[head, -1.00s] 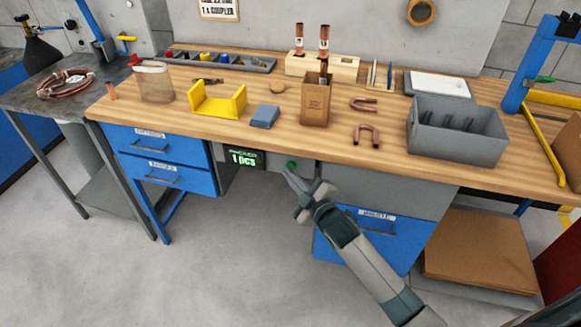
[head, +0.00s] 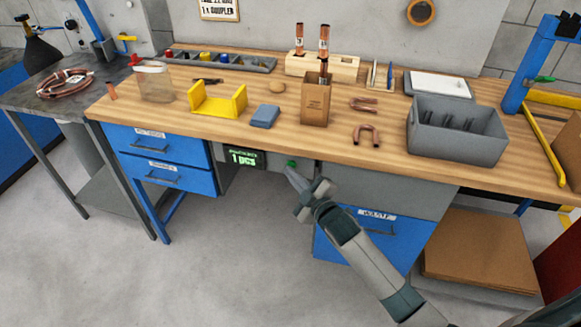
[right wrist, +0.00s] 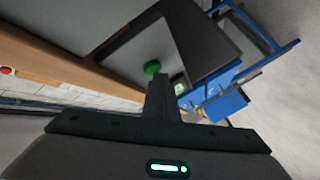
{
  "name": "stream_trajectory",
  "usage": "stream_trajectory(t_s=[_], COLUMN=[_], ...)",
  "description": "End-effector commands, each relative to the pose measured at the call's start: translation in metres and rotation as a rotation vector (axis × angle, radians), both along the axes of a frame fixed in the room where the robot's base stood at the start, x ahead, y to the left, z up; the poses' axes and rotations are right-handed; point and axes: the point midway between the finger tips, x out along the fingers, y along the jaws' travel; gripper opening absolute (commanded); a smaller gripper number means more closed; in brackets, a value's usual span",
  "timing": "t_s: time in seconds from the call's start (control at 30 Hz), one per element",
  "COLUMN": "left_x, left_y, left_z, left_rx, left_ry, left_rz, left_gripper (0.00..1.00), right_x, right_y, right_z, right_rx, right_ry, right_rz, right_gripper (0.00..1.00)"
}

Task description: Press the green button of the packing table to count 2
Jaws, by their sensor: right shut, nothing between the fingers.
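The green button (head: 291,163) sits on a grey panel under the front edge of the packing table (head: 350,148). Beside it on the left, the counter display (head: 243,158) reads 1 in green. My right gripper (head: 291,172) is shut and empty, its tip just below the button in the head view. In the right wrist view the green button (right wrist: 152,67) shows just beyond the shut fingers (right wrist: 160,85). I cannot tell whether the tip touches it. My left gripper is not in view.
On the tabletop stand a yellow holder (head: 218,102), a blue block (head: 265,117), a cardboard box (head: 315,105), copper bends (head: 367,135) and a grey bin (head: 458,140). Blue drawers (head: 165,160) flank the panel. The floor in front is clear.

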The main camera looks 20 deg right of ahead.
Motion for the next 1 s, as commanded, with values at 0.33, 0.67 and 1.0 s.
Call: stream_trajectory(t_s=[0.33,0.67,1.0], left_x=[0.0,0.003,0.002], left_y=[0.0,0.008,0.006], left_z=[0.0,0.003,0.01], left_rx=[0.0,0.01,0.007], left_ry=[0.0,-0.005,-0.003], left_rz=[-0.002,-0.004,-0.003], left_gripper=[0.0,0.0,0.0], right_x=[0.002,0.0,-0.012], right_y=[-0.002,0.0,0.007], right_z=[0.0,0.001,0.0], right_rx=[0.0,0.0,0.0], right_ry=[-0.001,0.001,0.001], right_rz=[-0.001,-0.001,-0.001], right_gripper=[0.0,0.0,0.0])
